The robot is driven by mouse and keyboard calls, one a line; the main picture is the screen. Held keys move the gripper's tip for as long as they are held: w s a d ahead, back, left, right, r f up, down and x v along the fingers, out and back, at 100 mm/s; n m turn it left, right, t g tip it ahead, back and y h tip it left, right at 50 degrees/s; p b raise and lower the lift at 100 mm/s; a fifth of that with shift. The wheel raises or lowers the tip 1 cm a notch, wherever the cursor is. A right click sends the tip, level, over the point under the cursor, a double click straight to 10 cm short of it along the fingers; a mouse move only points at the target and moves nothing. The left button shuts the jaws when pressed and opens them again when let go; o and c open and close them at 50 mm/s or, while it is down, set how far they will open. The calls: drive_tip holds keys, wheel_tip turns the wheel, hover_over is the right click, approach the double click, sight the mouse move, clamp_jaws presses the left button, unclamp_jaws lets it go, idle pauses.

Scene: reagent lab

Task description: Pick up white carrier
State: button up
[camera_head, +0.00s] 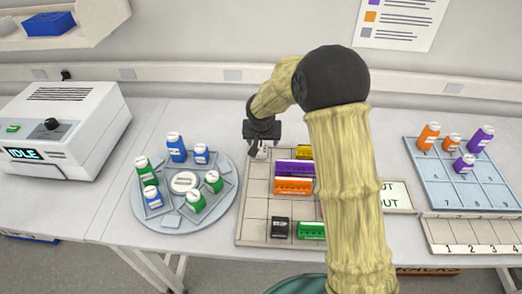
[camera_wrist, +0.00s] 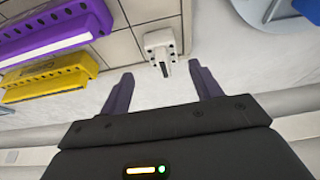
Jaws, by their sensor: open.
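The white carrier (camera_wrist: 158,45) is a small white block with dark holes and a dark slot. It sits near the edge of the gridded board (camera_wrist: 133,12) in the wrist view. In the head view the white carrier (camera_head: 261,152) shows only partly below my gripper, at the back left of the board (camera_head: 257,208). My gripper (camera_wrist: 163,88) is open, its two dark fingers spread to either side of the carrier's line. The carrier lies just beyond the fingertips, with nothing between the fingers. In the head view my gripper (camera_head: 258,146) is above the carrier and partly hides it.
Purple (camera_head: 294,169), orange (camera_head: 293,186), yellow (camera_head: 303,152), green (camera_head: 311,230) and black (camera_head: 280,227) carriers share the board. A round carousel (camera_head: 225,203) with bottles stands left. A blue-grey tray (camera_head: 480,197) with bottles is right. A white machine (camera_head: 75,125) stands far left.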

sight(261, 145)
drive_tip(key=x, duration=0.2)
drive_tip(key=p+x, duration=0.1)
drive_tip(key=x, duration=0.1)
drive_tip(key=shift+s+a+f, duration=0.15)
drive_tip(key=shift+a, duration=0.15)
drive_tip(key=shift+w+f, duration=0.3)
drive_tip(key=shift+f, duration=0.1)
drive_tip(key=shift+d, duration=0.15)
drive_tip(key=shift+s, duration=0.2)
drive_tip(key=shift+a, duration=0.2)
drive_tip(key=shift+c, duration=0.4)
drive_tip(key=shift+d, duration=0.1)
drive_tip(key=c, duration=1)
